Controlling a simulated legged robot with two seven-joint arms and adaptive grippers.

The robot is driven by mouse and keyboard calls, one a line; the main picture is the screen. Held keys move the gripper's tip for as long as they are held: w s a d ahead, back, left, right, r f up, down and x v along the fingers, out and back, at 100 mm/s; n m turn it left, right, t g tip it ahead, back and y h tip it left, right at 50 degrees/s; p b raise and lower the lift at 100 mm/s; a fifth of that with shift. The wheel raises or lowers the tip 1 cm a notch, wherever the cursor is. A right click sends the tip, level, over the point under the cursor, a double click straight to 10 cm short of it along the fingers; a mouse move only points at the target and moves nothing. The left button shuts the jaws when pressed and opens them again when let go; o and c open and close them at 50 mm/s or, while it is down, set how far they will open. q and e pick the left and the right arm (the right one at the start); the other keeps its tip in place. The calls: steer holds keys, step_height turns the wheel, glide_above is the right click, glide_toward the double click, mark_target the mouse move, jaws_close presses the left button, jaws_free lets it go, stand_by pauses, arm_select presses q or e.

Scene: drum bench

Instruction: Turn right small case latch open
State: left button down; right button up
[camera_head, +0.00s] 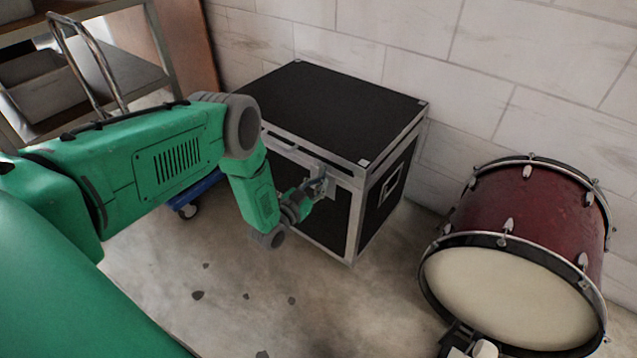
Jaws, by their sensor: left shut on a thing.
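A black case (335,112) with silver metal edges stands on the floor against the white wall. A small metal latch (325,178) sits on its front face, toward the right corner, just below the lid seam. My green left arm reaches in from the left, and my left gripper (314,190) is at this latch. It is shut on what looks like the latch, though the fingers partly hide it. The lid is down. The left part of the case's front is hidden behind my arm. My right gripper is not in view.
A dark red drum (530,215) with a pale head lies at the right on the floor. A metal shelf (120,75) stands at the upper left. A blue wheeled base (193,194) shows behind my arm. The floor (330,310) in front of the case is clear.

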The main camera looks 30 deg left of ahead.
mark_target(331, 188)
arm_select(q)
steer(key=m, duration=0.2)
steer(key=d+m, duration=0.1)
steer(key=m, duration=0.4)
steer(key=shift+s+d+f, duration=0.1)
steer(key=shift+d+f, duration=0.2)
steer(key=shift+f, duration=0.05)
steer(key=m, duration=0.2)
steer(key=f+m, duration=0.1)
steer(key=m, duration=0.1)
steer(key=shift+d, duration=0.3)
steer(key=shift+s+d+f+m+b, duration=0.1)
steer(key=shift+f+m+b, duration=0.2)
steer(key=shift+m, duration=0.7)
steer(key=shift+s+d+f+m+b, duration=0.1)
steer(key=shift+f+m+b, duration=0.2)
steer(key=shift+m, duration=0.7)
steer(key=c, duration=1.6)
jaws_free()
steer(key=shift+r, duration=0.2)
steer(key=shift+w, duration=0.1)
steer(key=shift+a, duration=0.1)
